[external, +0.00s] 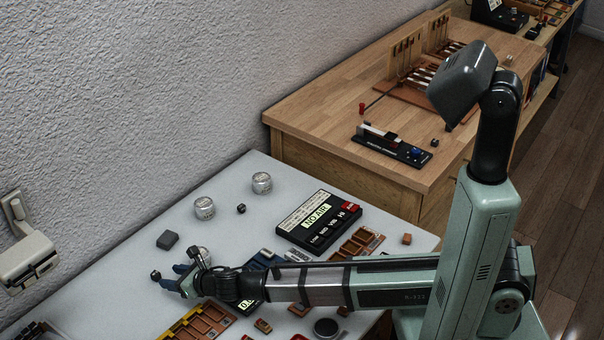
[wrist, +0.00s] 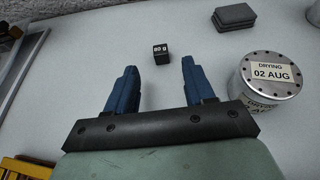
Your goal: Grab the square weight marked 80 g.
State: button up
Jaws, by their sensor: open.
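The square weight is a small black cube (wrist: 160,53) with white marking that appears to read 80 g. In the wrist view it sits on the pale table just beyond my fingertips, roughly centred between them. In the external view a small dark cube (external: 155,275) shows just left of my gripper (external: 181,280). My gripper also shows in the wrist view (wrist: 161,72), its two blue fingers spread apart with nothing between them. The cube stands apart from both fingers.
A round metal tin labelled DRYING 02 AUG (wrist: 268,78) stands close to the right finger. A grey block (wrist: 234,17) lies beyond. Two more tins (external: 204,208) (external: 262,183) and another dark cube (external: 241,208) stand farther back. A yellow-edged tray (external: 190,325) is in front.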

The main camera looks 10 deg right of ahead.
aim_at(154, 278)
jog(key=shift+x, duration=3.2)
jog(key=shift+d+f, duration=0.15)
grip_shut()
